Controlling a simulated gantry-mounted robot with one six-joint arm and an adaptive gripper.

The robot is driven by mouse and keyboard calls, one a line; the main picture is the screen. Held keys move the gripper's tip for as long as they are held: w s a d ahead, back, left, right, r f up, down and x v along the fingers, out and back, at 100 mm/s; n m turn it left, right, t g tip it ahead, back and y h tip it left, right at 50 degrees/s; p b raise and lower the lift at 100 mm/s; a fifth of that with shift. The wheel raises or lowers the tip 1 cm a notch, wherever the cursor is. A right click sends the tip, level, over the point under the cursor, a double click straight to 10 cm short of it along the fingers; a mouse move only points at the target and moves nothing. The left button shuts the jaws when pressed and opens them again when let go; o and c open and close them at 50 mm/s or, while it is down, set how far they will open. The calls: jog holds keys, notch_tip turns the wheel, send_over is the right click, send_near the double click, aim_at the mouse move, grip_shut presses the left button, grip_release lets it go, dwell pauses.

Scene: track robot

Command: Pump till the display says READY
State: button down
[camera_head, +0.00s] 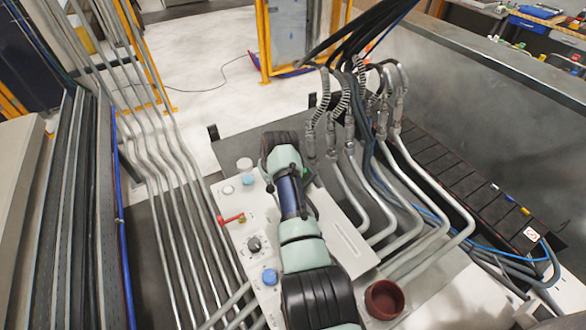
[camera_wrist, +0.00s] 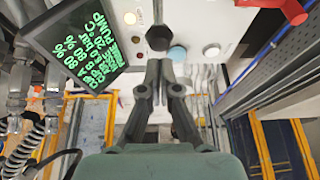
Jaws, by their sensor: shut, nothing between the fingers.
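In the wrist view my gripper (camera_wrist: 160,66) is shut and empty. Its fingertips point at the pale panel (camera_wrist: 205,18), close to a dark round button (camera_wrist: 158,38); I cannot tell whether they touch it. A display (camera_wrist: 75,45) with green text hangs at the upper left, seen rotated. Its text seems to include "Pump", °C, bar and % lines; the values are hard to read and I make out no READY. In the head view my arm covers the middle of the panel (camera_head: 235,205), and my gripper and the display are hidden.
A pale blue button (camera_wrist: 178,53) sits beside the dark one. A red lever (camera_head: 231,218), a black knob (camera_head: 254,244) and a blue cap (camera_head: 270,277) line the panel's left side. A dark red bowl (camera_head: 384,300) stands at the right. Metal pipes (camera_head: 425,190) flank the panel.

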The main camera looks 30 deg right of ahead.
jog(key=shift+f, duration=0.15)
dwell(0.4)
jog(key=shift+f+b, duration=2.55)
jog(key=shift+f, duration=0.95)
jog(key=shift+r+p, duration=2.3)
jog(key=shift+r, duration=0.25)
notch_tip(320, 180, up, 6)
jog(key=p, duration=0.5)
jog(key=shift+r+p, duration=0.1)
jog(key=shift+p, duration=0.25)
